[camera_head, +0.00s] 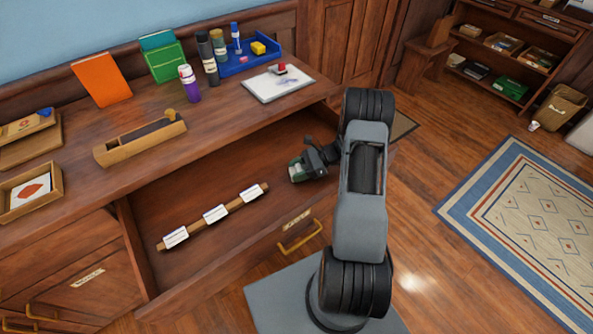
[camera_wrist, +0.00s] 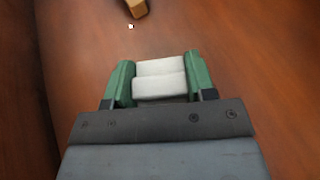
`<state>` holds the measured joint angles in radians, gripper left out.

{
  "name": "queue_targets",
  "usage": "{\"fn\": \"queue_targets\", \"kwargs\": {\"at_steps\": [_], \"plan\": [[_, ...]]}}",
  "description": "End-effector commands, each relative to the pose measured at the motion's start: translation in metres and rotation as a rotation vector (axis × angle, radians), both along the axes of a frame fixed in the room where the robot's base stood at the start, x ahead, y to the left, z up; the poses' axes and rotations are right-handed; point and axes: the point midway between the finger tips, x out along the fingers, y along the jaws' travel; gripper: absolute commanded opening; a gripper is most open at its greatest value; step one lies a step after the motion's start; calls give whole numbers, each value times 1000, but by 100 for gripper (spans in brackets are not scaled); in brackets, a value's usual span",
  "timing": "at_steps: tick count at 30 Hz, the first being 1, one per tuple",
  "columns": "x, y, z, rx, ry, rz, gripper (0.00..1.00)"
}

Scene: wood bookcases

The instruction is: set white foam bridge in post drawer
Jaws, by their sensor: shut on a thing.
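The white foam bridge (camera_wrist: 160,79) is between the two green fingers of my gripper (camera_wrist: 159,82) in the wrist view. The fingers touch it on both sides. In the head view my gripper (camera_head: 300,170) is over the right part of the open drawer (camera_head: 225,238), at the end of my arm. The foam bridge is hard to make out there. A label on the drawer front is too small to read. I cannot tell whether the foam bridge touches the drawer floor.
A wooden rod with white labels (camera_head: 214,214) lies in the drawer's left and middle part; its end (camera_wrist: 137,8) shows in the wrist view. The desk top (camera_head: 225,115) above holds a blue tray (camera_head: 249,64), a purple bottle (camera_head: 189,86) and a wooden box (camera_head: 140,143). The drawer floor near my gripper is clear.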

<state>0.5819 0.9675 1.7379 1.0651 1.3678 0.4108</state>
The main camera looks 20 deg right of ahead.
Motion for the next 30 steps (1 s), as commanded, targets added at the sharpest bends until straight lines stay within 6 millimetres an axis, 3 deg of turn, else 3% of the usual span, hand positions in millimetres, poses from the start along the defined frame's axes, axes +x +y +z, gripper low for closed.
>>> {"fn": "queue_targets", "kwargs": {"at_steps": [6,7,15,24,30], "plan": [[0,0,-4,0,1,0,29],[0,0,-4,0,1,0,51],[0,0,-3,0,0,0,76],[0,0,3,0,0,0,76],[-5,-27,12,-2,-3,-5,76]]}}
